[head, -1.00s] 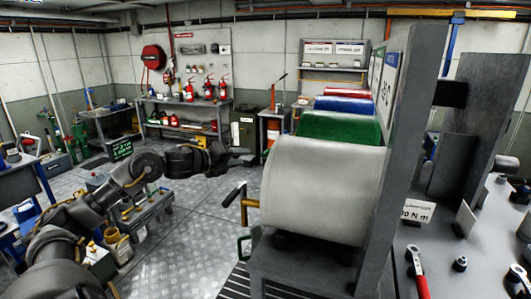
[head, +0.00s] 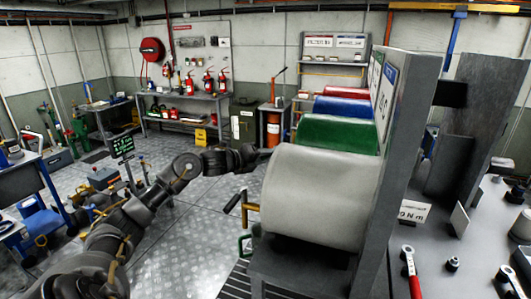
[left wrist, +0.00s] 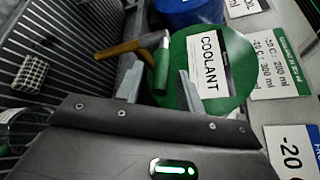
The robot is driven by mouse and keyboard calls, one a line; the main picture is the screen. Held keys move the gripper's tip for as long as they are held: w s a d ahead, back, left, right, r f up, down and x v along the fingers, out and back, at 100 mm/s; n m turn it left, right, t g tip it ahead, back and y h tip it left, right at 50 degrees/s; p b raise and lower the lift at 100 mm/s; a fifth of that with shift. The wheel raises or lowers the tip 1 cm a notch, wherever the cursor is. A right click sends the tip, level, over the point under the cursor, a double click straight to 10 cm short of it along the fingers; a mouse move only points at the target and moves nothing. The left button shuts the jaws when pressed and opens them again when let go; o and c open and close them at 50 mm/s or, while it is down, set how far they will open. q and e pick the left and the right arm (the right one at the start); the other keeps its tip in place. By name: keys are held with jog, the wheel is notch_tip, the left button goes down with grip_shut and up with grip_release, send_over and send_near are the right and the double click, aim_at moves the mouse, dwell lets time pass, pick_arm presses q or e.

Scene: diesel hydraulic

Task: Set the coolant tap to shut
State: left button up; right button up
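The green coolant drum (left wrist: 236,60) bears a COOLANT label in the left wrist view. It also shows in the head view (head: 338,132), behind a white drum. The coolant tap (left wrist: 125,48) has a brass body and a green handle (left wrist: 161,70), which lies across the brass part. My left gripper (left wrist: 158,82) is open, its two fingers apart with the green handle showing between them. I cannot tell whether they touch it. In the head view my left gripper (head: 258,158) reaches beside the drums, its tips partly hidden by the white drum. My right gripper is not in view.
The white drum (head: 318,195) with its black-handled tap (head: 234,198) stands nearest. Blue (head: 347,106) and red (head: 348,92) drums lie behind the green one. A grey upright panel (head: 395,150) closes the right side. Tools lie on the bench (head: 455,285). The floor at left is partly clear.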

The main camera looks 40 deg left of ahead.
pick_arm(q)
jog(key=shift+w+d+f, duration=0.1)
jog(key=shift+w, duration=0.4)
